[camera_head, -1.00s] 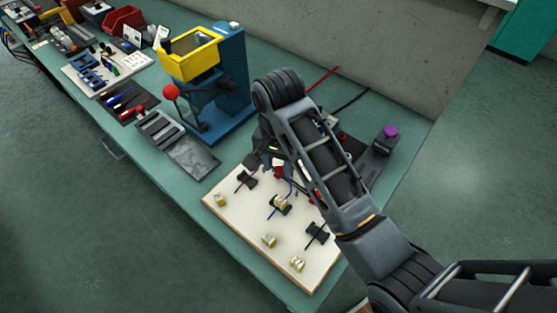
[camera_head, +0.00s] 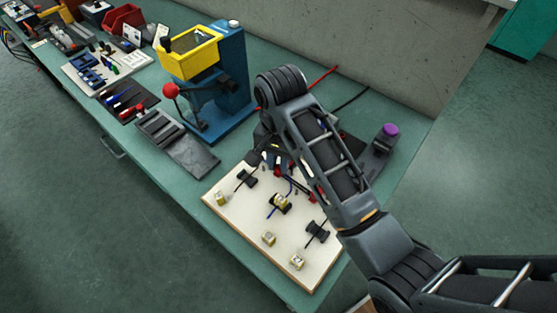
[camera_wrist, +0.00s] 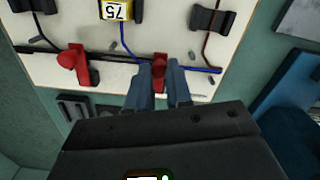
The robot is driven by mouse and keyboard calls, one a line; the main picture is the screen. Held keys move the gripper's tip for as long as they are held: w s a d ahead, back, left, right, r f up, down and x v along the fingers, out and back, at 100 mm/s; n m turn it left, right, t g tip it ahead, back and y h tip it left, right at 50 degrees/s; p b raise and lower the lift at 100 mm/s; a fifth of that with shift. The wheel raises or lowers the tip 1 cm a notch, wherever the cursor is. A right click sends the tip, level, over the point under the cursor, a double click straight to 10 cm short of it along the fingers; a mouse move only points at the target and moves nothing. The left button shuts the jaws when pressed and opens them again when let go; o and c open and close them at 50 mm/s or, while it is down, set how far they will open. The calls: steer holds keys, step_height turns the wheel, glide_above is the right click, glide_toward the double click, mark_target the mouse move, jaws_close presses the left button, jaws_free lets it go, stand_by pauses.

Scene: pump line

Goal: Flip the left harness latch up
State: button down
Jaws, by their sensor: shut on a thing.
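A red latch (camera_wrist: 158,72) stands between the two blue fingers of my gripper (camera_wrist: 160,84) in the wrist view, and the fingers are shut on it. It sits on the cream harness board (camera_wrist: 195,95) beside a dark and blue wire. By its place toward the blue press it is the left latch. A second red latch (camera_wrist: 72,66) is at the left of the wrist view, apart from my gripper. In the head view the board (camera_head: 240,222) shows, but my arm and gripper largely hide the held latch. Its exact tilt cannot be told.
Black wire clips (camera_head: 317,231) and yellow numbered blocks (camera_head: 268,239) stand on the board. A blue press with a yellow bin (camera_head: 190,55) stands left of my arm. A purple-topped device (camera_head: 385,138) is to the right. Bare bench lies along the front edge.

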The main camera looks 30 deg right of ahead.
steer(key=shift+w+d+r+g+y, duration=0.15)
steer(key=shift+d+r+g+y, duration=0.15)
steer(key=shift+y, duration=0.45)
steer(key=shift+w+d+r+g+y, duration=0.1)
steer(key=shift+d+r+g+y, duration=0.2)
steer(key=shift+y, duration=0.45)
steer(key=shift+d, duration=0.2)
steer(key=y, duration=0.1)
steer(key=d+y, duration=0.1)
steer(key=y, duration=0.1)
steer(key=shift+w+d+r+g, duration=0.3)
steer(key=shift+d+r+g, duration=0.05)
steer(key=shift+r+g, duration=0.05)
steer(key=d+y, duration=0.1)
steer(key=y, duration=0.1)
steer(key=d+g+y, duration=0.1)
steer(key=y, duration=0.1)
steer(key=shift+w+d+r, duration=0.1)
steer(key=shift+w+d, duration=0.15)
steer(key=shift+w, duration=0.15)
steer(key=shift+w+d+f+g+y, duration=0.15)
steer(key=shift+d+g+y, duration=0.25)
steer(key=shift+y, duration=0.4)
steer(key=shift+w+d+f+g+y, duration=0.1)
steer(key=shift+d+g+y, duration=0.25)
steer(key=shift+y, duration=0.45)
steer(key=shift+d, duration=0.1)
steer(key=c, duration=1)
jaws_free()
steer(key=shift+d, duration=0.1)
